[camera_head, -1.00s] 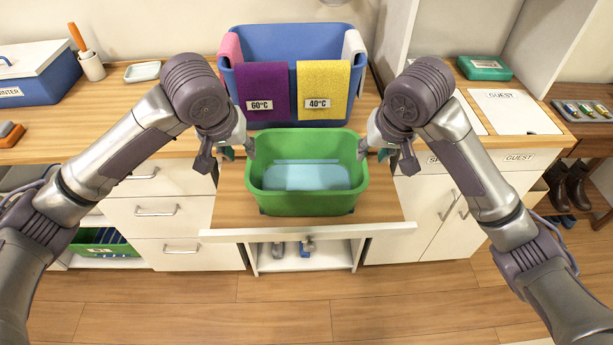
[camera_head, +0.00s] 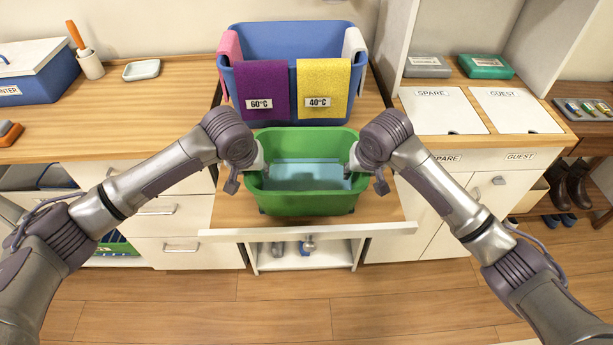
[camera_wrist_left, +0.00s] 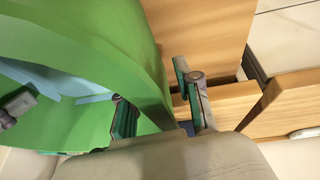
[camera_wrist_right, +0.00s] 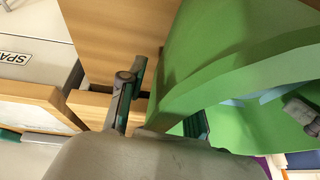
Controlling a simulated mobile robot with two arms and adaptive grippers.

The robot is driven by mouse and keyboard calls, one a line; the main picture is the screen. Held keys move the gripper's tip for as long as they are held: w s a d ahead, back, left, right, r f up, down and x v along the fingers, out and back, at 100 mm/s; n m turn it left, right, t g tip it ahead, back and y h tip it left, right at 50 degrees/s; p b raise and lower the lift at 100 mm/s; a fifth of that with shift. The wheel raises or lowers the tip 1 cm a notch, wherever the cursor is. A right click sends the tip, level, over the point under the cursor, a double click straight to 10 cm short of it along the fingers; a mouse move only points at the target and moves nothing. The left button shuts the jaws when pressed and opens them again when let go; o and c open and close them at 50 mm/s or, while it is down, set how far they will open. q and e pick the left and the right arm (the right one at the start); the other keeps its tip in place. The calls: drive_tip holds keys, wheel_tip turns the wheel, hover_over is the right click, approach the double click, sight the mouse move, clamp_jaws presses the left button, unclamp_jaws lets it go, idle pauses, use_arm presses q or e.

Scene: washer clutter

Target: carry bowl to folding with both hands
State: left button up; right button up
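The bowl is a green tub (camera_head: 306,203) on the pulled-out wooden shelf, with a light blue folded cloth (camera_head: 308,173) inside. My left gripper (camera_head: 262,168) is at its left rim, and my right gripper (camera_head: 352,168) is at its right rim. In the left wrist view, the left fingers (camera_wrist_left: 160,108) straddle the tub wall (camera_wrist_left: 125,50), one inside and one outside, with a gap at the outer finger. In the right wrist view, the right fingers (camera_wrist_right: 160,110) straddle the opposite wall (camera_wrist_right: 215,60) likewise. No label reading folding is visible.
A blue bin (camera_head: 290,42) with purple 60°C and yellow 40°C cloths stands close behind the tub. Spare (camera_head: 440,112) and guest (camera_head: 515,112) lids are on the right counter. The left counter (camera_head: 120,105) has bare room; floor lies in front.

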use_arm(q)
drive_tip(key=shift+c, duration=0.3)
use_arm(e)
drive_tip(key=shift+c, duration=0.3)
use_arm(q)
clamp_jaws()
use_arm(e)
clamp_jaws()
